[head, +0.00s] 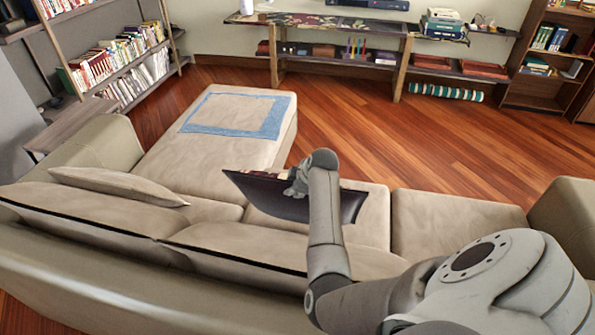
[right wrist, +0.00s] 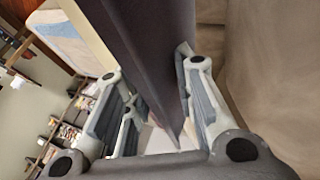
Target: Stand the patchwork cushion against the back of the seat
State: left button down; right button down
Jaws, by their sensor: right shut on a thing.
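The patchwork cushion (head: 268,196) is above the middle seat of the beige sofa, its dark plain side showing and a strip of pattern along its upper edge. My right gripper (head: 298,186) is shut on that upper edge. In the right wrist view the cushion (right wrist: 150,55) is a dark panel between the fingers (right wrist: 160,100). The seat (head: 373,222) lies beneath and beside it, and the sofa's back cushions (head: 235,250) are on the near side. I cannot tell whether the cushion touches the seat. My left gripper is not in view.
A beige cushion (head: 120,184) lies by the back on the left. A blue-bordered cloth (head: 235,115) is on the chaise. The right seat (head: 450,222) is bare. Bookshelves (head: 110,65) and a long console (head: 340,28) stand beyond the open wooden floor.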

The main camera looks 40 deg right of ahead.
jog(key=s+a+f, duration=0.3)
jog(key=f, duration=0.1)
jog(key=shift+a+p, duration=0.4)
jog(key=c, duration=1.1)
grip_release()
jog(key=shift+s+f, duration=0.1)
jog(key=shift+f, duration=0.05)
jog(key=v, duration=1.2)
jog(key=shift+a, duration=0.1)
